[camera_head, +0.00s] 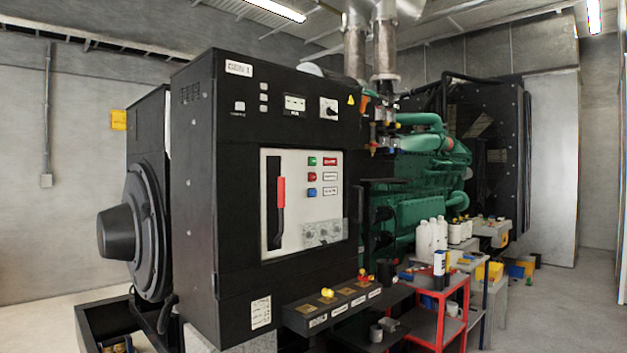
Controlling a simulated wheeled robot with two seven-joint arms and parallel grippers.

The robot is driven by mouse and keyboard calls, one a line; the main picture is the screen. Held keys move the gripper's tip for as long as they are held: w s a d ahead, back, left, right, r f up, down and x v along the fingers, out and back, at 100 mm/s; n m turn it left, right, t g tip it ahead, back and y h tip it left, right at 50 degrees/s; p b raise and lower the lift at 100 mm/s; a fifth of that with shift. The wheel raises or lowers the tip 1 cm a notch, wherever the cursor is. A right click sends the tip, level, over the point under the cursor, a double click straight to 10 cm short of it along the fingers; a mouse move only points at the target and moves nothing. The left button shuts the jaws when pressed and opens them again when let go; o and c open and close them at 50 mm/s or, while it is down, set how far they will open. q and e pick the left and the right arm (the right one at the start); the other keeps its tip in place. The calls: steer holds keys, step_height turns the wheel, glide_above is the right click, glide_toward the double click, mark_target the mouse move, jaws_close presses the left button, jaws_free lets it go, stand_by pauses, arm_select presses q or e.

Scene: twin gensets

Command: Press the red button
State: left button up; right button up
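A small red button (312,176) sits on the white panel (295,215) of the black generator cabinet. It is in a column between a green button (312,161) above and a blue button (312,191) below. Labels stand to the right of the buttons, too small to read surely. A second red-topped control (362,275) stands on the low black ledge in front of the cabinet, near a yellow one (327,294). Neither of my grippers shows in the head view.
A red-handled lever (281,192) is left of the buttons on the panel. The black ledge (318,316) juts out below. A red-framed cart (438,325) with bottles stands to the right, before the green engine (425,215). Bare floor (575,310) lies at far right.

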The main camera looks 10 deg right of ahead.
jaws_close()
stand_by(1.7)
